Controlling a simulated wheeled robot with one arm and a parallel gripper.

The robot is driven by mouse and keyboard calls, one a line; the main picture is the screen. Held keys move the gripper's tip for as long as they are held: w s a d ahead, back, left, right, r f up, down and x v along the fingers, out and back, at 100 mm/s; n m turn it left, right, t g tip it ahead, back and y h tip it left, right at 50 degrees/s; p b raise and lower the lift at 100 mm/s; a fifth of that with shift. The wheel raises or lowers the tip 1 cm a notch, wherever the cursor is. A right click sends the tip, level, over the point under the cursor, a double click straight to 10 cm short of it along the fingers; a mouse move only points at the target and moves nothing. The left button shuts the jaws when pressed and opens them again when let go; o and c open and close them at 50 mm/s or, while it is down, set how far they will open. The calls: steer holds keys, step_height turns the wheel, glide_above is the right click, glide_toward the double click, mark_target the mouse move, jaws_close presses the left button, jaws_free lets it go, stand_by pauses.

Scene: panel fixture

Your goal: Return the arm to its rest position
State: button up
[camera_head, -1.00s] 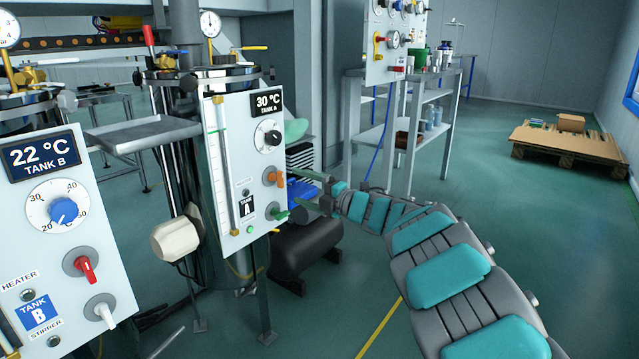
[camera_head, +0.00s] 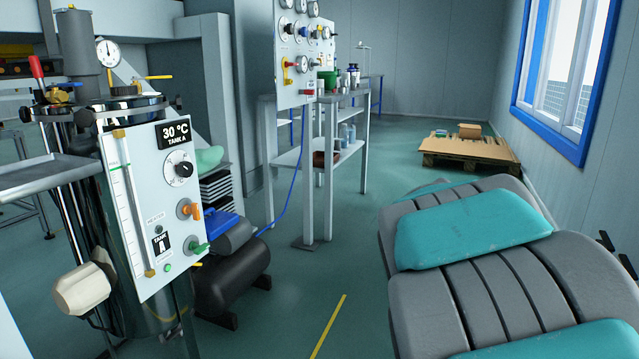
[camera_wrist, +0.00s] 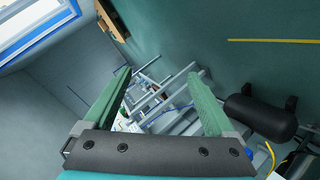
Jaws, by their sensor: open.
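My arm, grey with teal pads, folds up at the lower right of the head view, clear of the panels. My gripper is hidden behind it there. In the wrist view my gripper (camera_wrist: 160,95) shows two green fingers spread apart, with nothing between them. Beyond the fingers lie the floor and a shelf rack. The Tank A panel (camera_head: 150,225) stands at the left of the head view, with a 30 °C display, a black dial, an orange knob and a green knob. My arm is well apart from it.
A black compressor tank (camera_head: 232,285) sits on the floor beside the panel. A shelf rack (camera_head: 300,157) with a gauge board (camera_head: 300,75) stands at the back. A pallet (camera_head: 470,152) lies far right, near a blue-framed window (camera_head: 565,70). Open floor lies in the middle.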

steer(key=s+d+f+m+g, duration=0.1)
steer(key=s+f+m+g, duration=0.3)
steer(key=s, duration=0.7)
steer(key=s+f+m+g, duration=0.1)
steer(key=s+f+g, duration=0.2)
steer(key=s+f, duration=0.55)
steer(key=s+a+f+m+g+y, duration=0.1)
steer(key=s+a+f+g+y, duration=0.2)
steer(key=s, duration=1)
steer(key=s+a+f+m+g+y, duration=0.1)
steer(key=s+a+g, duration=0.3)
steer(key=s, duration=0.9)
steer(key=s+a+p+v, duration=0.1)
steer(key=s+p+v, duration=0.2)
steer(key=p+v, duration=1)
steer(key=shift+w+r+t+p, duration=0.25)
steer(key=shift+r+t+p, duration=0.15)
